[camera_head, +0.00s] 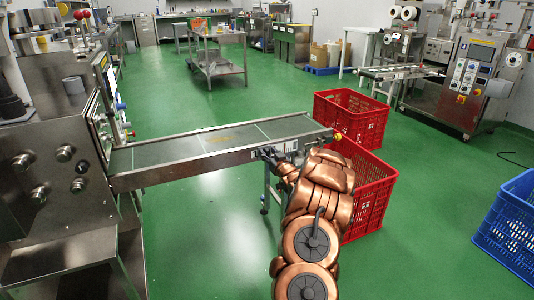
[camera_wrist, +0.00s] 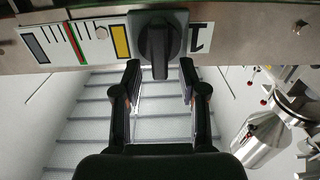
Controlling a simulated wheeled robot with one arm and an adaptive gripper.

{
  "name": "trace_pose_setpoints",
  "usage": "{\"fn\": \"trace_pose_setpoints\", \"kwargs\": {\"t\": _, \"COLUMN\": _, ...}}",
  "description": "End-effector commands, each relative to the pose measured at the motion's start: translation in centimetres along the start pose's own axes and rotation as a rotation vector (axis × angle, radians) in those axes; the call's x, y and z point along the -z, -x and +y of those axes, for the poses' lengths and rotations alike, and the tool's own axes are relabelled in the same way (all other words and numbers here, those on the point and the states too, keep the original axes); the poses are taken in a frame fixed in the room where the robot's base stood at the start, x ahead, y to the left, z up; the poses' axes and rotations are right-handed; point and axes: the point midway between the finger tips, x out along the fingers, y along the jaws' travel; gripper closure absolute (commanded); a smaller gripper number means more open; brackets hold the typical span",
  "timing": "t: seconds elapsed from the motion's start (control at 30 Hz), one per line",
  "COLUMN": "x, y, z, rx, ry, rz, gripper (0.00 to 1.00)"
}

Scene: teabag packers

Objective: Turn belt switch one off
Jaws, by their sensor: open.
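Belt switch one is a black rotary knob (camera_wrist: 158,42) in the wrist view, on a white label plate (camera_wrist: 90,41) with scale marks, a red line and a yellow block. An upside-down "1" (camera_wrist: 201,36) is printed right of the knob. The knob's grip bar stands roughly vertical in the picture. My gripper (camera_wrist: 160,72) is open, with its two fingers apart just below the knob in the picture; I cannot tell whether they touch it. In the head view my gripper (camera_head: 266,153) is at the side of the conveyor belt (camera_head: 215,139), and the knob is hidden.
Red crates (camera_head: 352,113) stand at the belt's far end, one close beside my arm (camera_head: 372,205). A steel machine (camera_head: 45,150) stands at the left and a blue crate (camera_head: 510,225) at the right. Green floor is open in front of the belt.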

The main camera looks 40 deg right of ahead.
Motion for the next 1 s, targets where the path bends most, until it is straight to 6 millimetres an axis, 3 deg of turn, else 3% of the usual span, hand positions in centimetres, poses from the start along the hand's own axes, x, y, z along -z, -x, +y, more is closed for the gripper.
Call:
{"fn": "trace_pose_setpoints", "kwargs": {"t": 0.2, "x": -0.2, "y": -1.5, "z": 0.0, "rx": 0.000, "ry": 0.001, "rz": -0.002, "gripper": 0.58}}
{"fn": "trace_pose_setpoints", "kwargs": {"t": 0.6, "x": -0.1, "y": -1.9, "z": 0.0, "rx": -0.001, "ry": 0.000, "rz": -0.001, "gripper": 0.58}}
{"fn": "trace_pose_setpoints", "kwargs": {"t": 1.0, "x": 0.0, "y": -1.9, "z": 0.0, "rx": -0.001, "ry": 0.000, "rz": -0.001, "gripper": 1.00}}
